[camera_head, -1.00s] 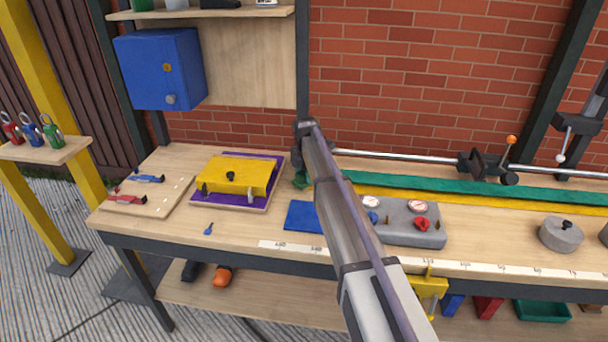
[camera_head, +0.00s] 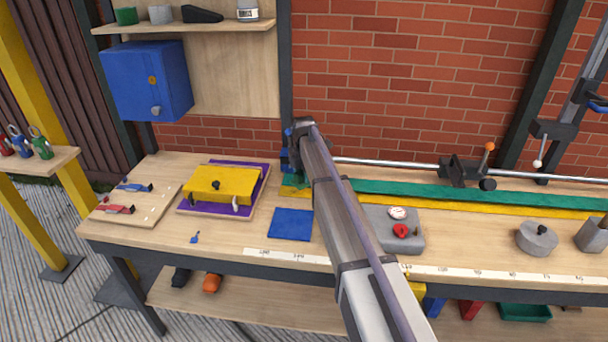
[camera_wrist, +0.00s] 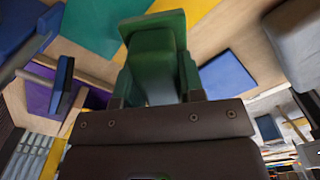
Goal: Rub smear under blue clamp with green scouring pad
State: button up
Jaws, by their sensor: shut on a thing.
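My gripper (camera_head: 294,172) is at the back of the bench, mostly hidden behind my arm in the head view. In the wrist view it is shut on the green scouring pad (camera_wrist: 155,55), a green block between the fingers. A small blue clamp-like tool (camera_head: 135,187) lies on a light board at the bench's left, beside a red one (camera_head: 118,209). Another blue object (camera_head: 286,160), partly hidden, shows right by my gripper; I cannot tell whether it is a clamp. A blue part (camera_wrist: 22,25) also shows at the wrist view's upper left. I see no smear.
A purple tray (camera_head: 262,178) with a yellow block (camera_head: 218,184) stands left of my gripper. A blue mat (camera_head: 290,224) lies in front. A grey gauge box (camera_head: 412,240) is to the right. Green and yellow strips and a metal rail (camera_head: 395,163) run along the back.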

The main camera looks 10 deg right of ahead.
jog(key=shift+r+p, duration=1.4)
jog(key=shift+r, duration=0.35)
